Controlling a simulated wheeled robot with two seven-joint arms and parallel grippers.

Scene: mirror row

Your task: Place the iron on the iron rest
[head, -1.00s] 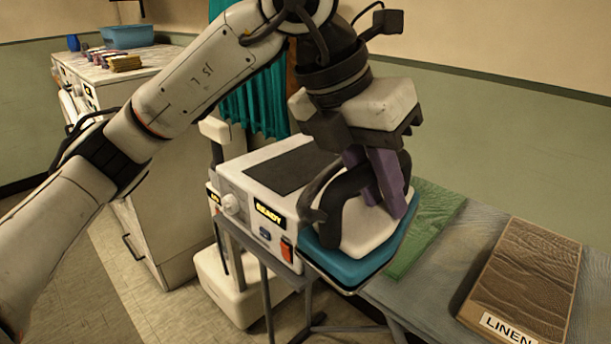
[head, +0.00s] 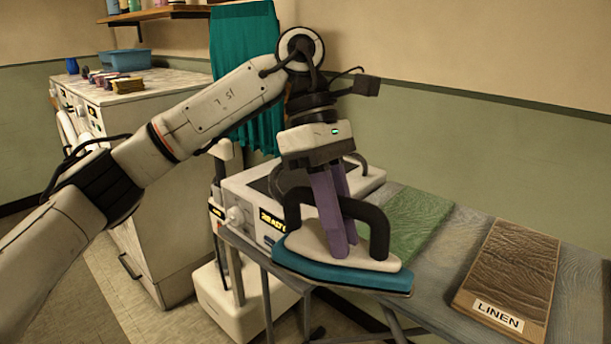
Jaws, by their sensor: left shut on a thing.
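The iron (head: 304,243) has a white body, a teal sole and a thick black handle. My left gripper (head: 343,232) has purple fingers and is shut on the iron's handle from above. The iron is near level, in front of the white steam station (head: 353,182), with its sole over the front edge of the board; I cannot tell whether it touches the board. A dark flat pad (head: 262,184) on the station's top looks like the iron rest; the gripper and iron hide most of it. My right gripper is not in view.
Bare board shows between the cloths.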

